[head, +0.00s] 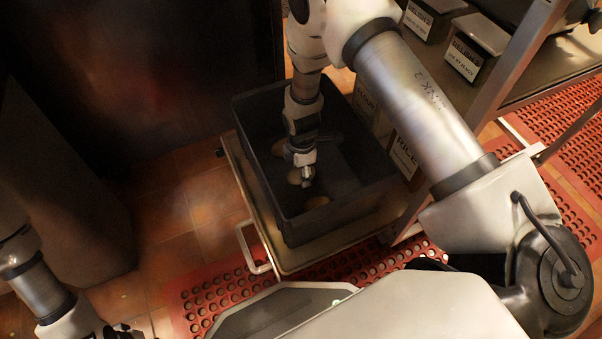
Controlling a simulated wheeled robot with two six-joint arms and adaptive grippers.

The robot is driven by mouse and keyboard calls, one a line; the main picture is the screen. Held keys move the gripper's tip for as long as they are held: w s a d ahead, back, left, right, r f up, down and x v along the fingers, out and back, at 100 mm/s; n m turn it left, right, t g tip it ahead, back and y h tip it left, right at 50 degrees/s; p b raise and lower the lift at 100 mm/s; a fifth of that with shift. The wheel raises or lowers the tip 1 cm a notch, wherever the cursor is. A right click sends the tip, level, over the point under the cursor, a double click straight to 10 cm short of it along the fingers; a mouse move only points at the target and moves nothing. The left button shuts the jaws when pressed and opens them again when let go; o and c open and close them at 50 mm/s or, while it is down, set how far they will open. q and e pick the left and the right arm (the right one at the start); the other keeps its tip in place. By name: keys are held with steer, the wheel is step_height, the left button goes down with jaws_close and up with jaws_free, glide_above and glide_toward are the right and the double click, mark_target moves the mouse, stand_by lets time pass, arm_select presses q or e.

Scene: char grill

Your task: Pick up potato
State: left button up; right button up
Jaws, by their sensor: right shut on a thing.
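A dark bin (252,152) stands on a low wheeled cart, and several brown potatoes lie inside it. My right arm reaches down into the bin from above. My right gripper (306,180) is shut on a potato (294,177), which shows beside the fingers and is partly hidden by them. Another potato (318,202) lies just below the gripper in the picture. A further potato (278,147) lies toward the far side, partly behind my wrist. My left gripper (118,331) is at the bottom left edge, mostly cut off, far from the bin.
The cart (262,235) has a metal handle on its near left side. Labelled boxes, one marked rice (404,155), stand right of the bin. A metal shelf (520,65) holds more boxes at upper right. Red perforated mats (215,298) cover part of the tiled floor. The floor left of the cart is clear.

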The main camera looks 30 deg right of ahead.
step_height(320, 180, up, 9)
steer(key=p, duration=0.5)
steer(key=shift+r, duration=0.5)
stand_by(0.4)
